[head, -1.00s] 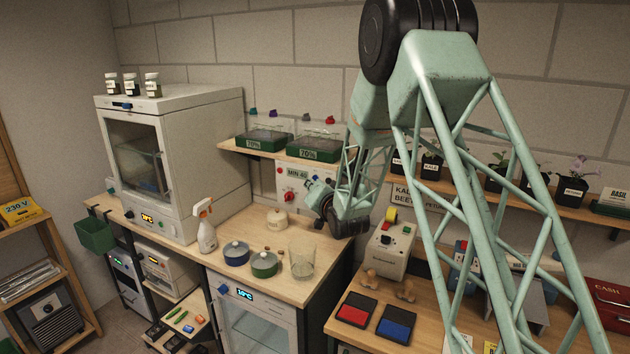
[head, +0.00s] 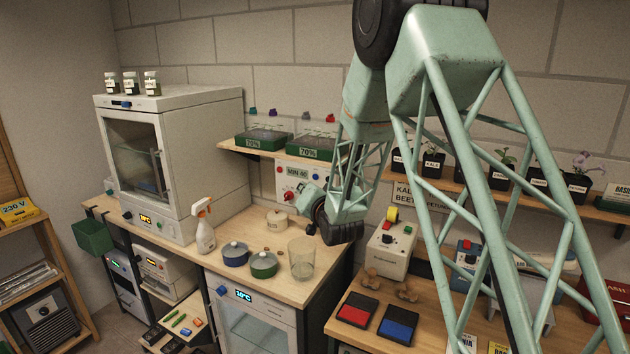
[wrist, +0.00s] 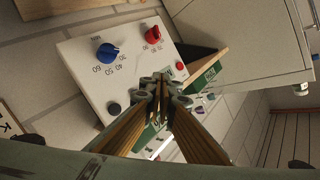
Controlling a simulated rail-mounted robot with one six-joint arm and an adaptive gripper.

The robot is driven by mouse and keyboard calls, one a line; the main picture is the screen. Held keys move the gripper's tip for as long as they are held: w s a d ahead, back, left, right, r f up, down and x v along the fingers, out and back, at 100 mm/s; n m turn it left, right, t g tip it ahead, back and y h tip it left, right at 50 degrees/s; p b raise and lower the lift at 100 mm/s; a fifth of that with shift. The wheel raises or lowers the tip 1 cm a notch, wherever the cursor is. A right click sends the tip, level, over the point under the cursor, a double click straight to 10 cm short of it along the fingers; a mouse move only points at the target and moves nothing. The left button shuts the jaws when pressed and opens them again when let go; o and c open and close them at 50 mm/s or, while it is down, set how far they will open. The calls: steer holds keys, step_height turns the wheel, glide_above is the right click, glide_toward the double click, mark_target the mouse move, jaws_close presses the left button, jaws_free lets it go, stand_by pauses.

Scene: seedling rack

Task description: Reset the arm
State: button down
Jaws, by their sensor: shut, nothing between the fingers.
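My gripper (wrist: 163,100) shows in the wrist view with its fingers together and nothing between them. It points toward a white control box (wrist: 130,65) with a blue knob (wrist: 108,53) and a red knob (wrist: 153,35); I cannot tell the exact gap. In the head view my arm's lattice links reach in from the right, and the wrist hangs in front of the wall above the bench. The fingers are hard to make out there. The control box (head: 291,178) sits on the wall under the shelf, partly beside my wrist.
The wooden bench (head: 225,282) holds a spray bottle (head: 204,232), a blue pot (head: 235,255), a green pot (head: 263,266), a glass beaker (head: 301,260) and a white oven (head: 190,165). Green trays (head: 312,147) stand on the shelf above. Potted seedlings (head: 432,164) line the right shelf.

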steer(key=shift+r, duration=0.1)
stand_by(0.6)
steer(key=s+d+r+g+h, duration=0.1)
steer(key=s+d+r+g, duration=0.1)
steer(key=s+d+r, duration=0.35)
steer(key=s+d+r+n+g+h, duration=0.1)
steer(key=s+d+r+h, duration=0.15)
steer(key=s+d, duration=0.65)
steer(key=s+d+r+g+h, duration=0.15)
steer(key=s+d+r, duration=0.25)
steer(key=s, duration=0.6)
steer(key=s+d+g, duration=0.2)
steer(key=s+d, duration=0.1)
steer(key=s, duration=1.2)
steer(key=s+d+f+n+g+b, duration=0.1)
steer(key=s+d, duration=0.3)
steer(key=s, duration=1.2)
steer(key=s+d+f+n+g, duration=0.1)
steer(key=s+d+g, duration=0.2)
steer(key=s, duration=1.2)
steer(key=shift+s+d+g+h, duration=0.2)
steer(key=shift+d+g+h, duration=0.1)
steer(key=shift+g, duration=0.15)
